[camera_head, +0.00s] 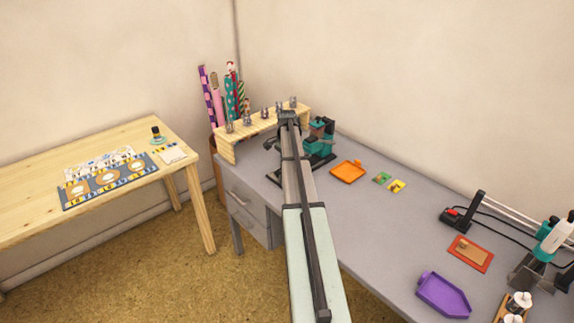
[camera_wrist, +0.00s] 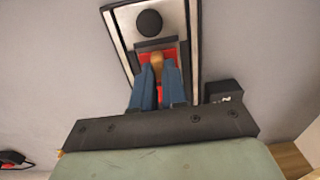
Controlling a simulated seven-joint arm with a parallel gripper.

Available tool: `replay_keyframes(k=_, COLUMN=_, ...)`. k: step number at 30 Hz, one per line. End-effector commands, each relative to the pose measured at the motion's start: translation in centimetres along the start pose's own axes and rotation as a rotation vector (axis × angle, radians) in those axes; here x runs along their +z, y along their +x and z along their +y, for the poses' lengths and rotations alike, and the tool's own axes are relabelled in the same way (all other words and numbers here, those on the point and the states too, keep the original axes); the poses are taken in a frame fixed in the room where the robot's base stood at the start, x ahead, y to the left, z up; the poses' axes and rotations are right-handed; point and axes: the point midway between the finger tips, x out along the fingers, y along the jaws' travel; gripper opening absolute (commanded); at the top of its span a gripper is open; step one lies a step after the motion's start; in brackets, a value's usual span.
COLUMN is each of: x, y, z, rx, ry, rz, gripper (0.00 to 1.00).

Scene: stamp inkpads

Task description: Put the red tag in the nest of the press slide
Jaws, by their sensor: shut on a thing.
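In the wrist view, my gripper's blue fingers (camera_wrist: 158,88) are shut on the small tan knob (camera_wrist: 157,63) of the red tag (camera_wrist: 143,58). Red shows on both sides of the knob and between the fingers. I cannot tell whether the tag rests fully down. In the head view, the teal press (camera_head: 321,128) stands at the far end of the grey desk, and my arm hides the fingers and tag.
A purple tray (camera_head: 443,296) is nearer. The desk between is clear.

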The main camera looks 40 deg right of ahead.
Motion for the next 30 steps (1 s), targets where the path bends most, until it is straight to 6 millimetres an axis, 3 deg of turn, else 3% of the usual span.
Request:
replay_keyframes(k=12, x=0.01, y=0.56, z=0.01, rx=0.000, ry=0.000, rz=0.000, gripper=0.00)
replay_keyframes(k=13, x=0.00, y=0.58, z=0.01, rx=0.000, ry=0.000, rz=0.000, gripper=0.13)
replay_keyframes(k=21, x=0.00, y=0.54, z=0.00, rx=0.000, ry=0.000, rz=0.000, gripper=0.38)
replay_keyframes(k=30, x=-0.01, y=0.25, z=0.00, rx=0.000, ry=0.000, rz=0.000, gripper=0.38)
